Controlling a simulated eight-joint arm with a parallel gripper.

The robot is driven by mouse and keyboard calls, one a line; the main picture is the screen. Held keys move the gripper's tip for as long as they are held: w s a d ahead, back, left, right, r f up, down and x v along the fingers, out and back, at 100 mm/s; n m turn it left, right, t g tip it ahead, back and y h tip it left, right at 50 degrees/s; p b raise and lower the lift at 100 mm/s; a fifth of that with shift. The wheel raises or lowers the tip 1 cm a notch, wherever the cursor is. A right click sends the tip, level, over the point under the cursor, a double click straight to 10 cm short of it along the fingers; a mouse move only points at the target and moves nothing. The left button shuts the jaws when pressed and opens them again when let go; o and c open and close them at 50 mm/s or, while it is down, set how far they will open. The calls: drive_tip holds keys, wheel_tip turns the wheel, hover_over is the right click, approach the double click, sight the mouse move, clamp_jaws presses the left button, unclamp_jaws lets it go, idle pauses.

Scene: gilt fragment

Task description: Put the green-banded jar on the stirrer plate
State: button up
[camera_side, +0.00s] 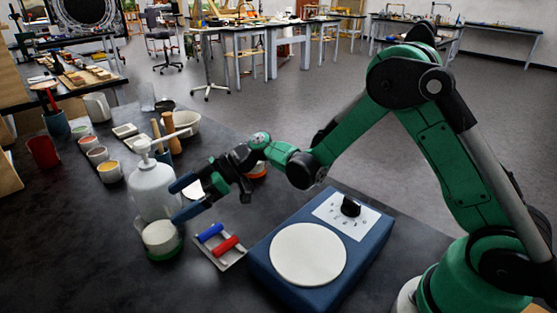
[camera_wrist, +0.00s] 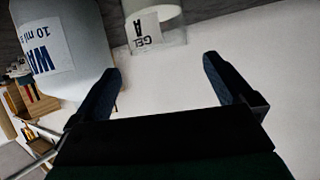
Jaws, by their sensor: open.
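The green-banded jar (camera_side: 160,238) stands on the dark bench, with a pale body and green near its base. In the wrist view, a jar (camera_wrist: 172,34) labelled "GEL A" is ahead of the fingers, near the top edge. My gripper (camera_side: 174,203) is open and empty, its blue fingers pointing toward the jar and pump bottle. In the wrist view, the gap between the fingertips (camera_wrist: 162,65) is clear and the jar is beyond it. The stirrer plate (camera_side: 308,254) is a blue box with a bare white disc and a black knob, right of the jar.
A white pump bottle (camera_side: 152,188) stands close behind the jar; it is large at left in the wrist view (camera_wrist: 60,45). A small tray (camera_side: 234,262) with blue and red rollers lies between jar and stirrer plate. Cups and a bowl (camera_side: 186,124) stand farther back.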

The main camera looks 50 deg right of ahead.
sight(154, 218)
drive_tip(key=shift+w+a+f+n+y, duration=0.2)
drive_tip(key=shift+a+f+n+y, duration=0.1)
drive_tip(key=shift+a+f+y, duration=0.15)
drive_tip(key=x, duration=0.5)
drive_tip(key=c, duration=1.4)
